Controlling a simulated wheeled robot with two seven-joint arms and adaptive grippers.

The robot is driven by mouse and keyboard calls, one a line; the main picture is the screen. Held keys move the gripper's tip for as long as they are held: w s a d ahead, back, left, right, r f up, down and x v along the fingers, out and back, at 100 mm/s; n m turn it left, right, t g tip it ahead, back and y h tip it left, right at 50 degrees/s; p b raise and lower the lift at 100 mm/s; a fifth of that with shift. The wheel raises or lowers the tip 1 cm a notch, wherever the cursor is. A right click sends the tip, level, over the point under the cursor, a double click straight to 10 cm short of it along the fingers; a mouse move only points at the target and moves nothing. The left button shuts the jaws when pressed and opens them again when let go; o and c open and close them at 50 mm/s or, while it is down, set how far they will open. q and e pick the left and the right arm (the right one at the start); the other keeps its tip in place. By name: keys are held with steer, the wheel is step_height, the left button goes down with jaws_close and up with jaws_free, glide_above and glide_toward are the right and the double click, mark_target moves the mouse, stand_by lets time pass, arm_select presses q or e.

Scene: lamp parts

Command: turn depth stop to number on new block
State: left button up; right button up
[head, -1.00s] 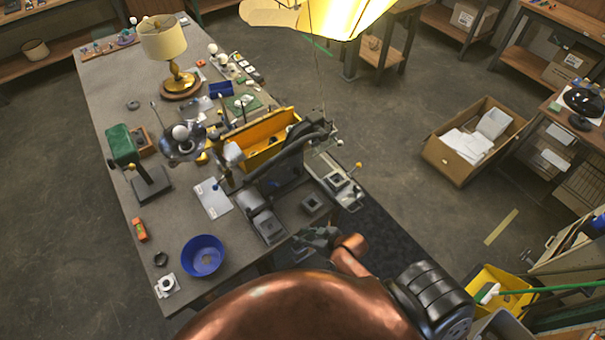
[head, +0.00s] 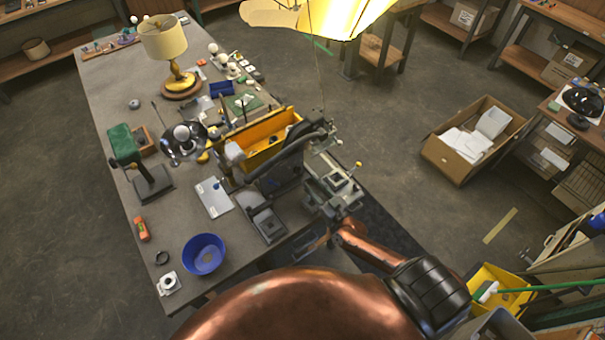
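My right gripper (head: 318,198) is at the bench's near right edge, on the end of my copper arm. It is small and dark against grey metal, and I cannot tell whether its fingers are open or shut. It is close beside a grey machine with a yellow-knobbed lever (head: 338,183); contact is unclear. A black upright machine (head: 284,172) with a grey base (head: 265,222) stands to its left. I cannot make out the depth stop or any number on it. No block can be told for sure. My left gripper is not in view.
A cardboard box (head: 437,152) is on the floor to the right.

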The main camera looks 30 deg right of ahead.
mark_target(300, 171)
steer(key=w, duration=0.6)
steer(key=shift+a, duration=0.25)
steer(key=shift+c, duration=0.2)
jaws_close()
